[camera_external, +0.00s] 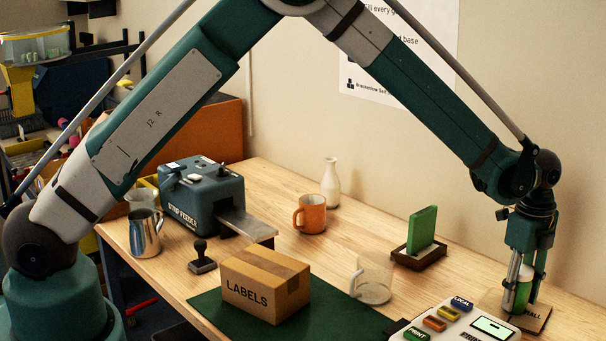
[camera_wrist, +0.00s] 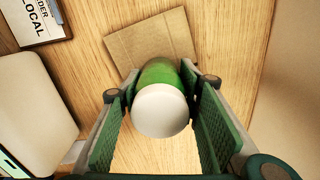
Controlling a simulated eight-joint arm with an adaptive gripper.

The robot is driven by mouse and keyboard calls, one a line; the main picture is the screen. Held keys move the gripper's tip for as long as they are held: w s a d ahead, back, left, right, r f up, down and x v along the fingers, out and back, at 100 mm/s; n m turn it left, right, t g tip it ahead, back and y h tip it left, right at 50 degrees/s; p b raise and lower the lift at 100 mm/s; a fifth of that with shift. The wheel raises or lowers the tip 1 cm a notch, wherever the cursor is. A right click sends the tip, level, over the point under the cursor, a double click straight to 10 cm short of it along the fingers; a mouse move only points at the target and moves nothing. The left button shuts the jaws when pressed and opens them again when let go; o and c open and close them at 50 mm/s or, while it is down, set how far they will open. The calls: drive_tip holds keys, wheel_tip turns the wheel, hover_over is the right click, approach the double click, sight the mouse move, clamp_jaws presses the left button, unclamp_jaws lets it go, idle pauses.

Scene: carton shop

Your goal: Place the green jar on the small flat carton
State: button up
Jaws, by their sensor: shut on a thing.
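The green jar (camera_wrist: 160,74) has a pale round lid and sits between the two finger pads of my gripper (camera_wrist: 160,110) in the wrist view. In the external view the jar (camera_external: 522,290) shows as a green and white shape between the fingers of my gripper (camera_external: 524,284) at the right. My gripper is shut on it. The small flat carton (camera_wrist: 150,40) lies on the table just beyond the jar in the wrist view. In the external view the carton (camera_external: 538,315) is partly hidden behind the gripper and jar. I cannot tell whether the jar touches the carton.
A white button console (camera_external: 455,325) stands left of my gripper. A green block in a brown holder (camera_external: 420,255), a clear mug (camera_external: 372,280), an orange mug (camera_external: 310,213) and a LABELS box (camera_external: 265,283) stand farther left. The wall is close behind.

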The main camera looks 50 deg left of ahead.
sight(523, 269)
drive_tip(key=o, duration=0.9)
drive_tip(key=shift+f, duration=0.1)
drive_tip(key=shift+o, duration=0.2)
drive_tip(key=shift+r, duration=6.15)
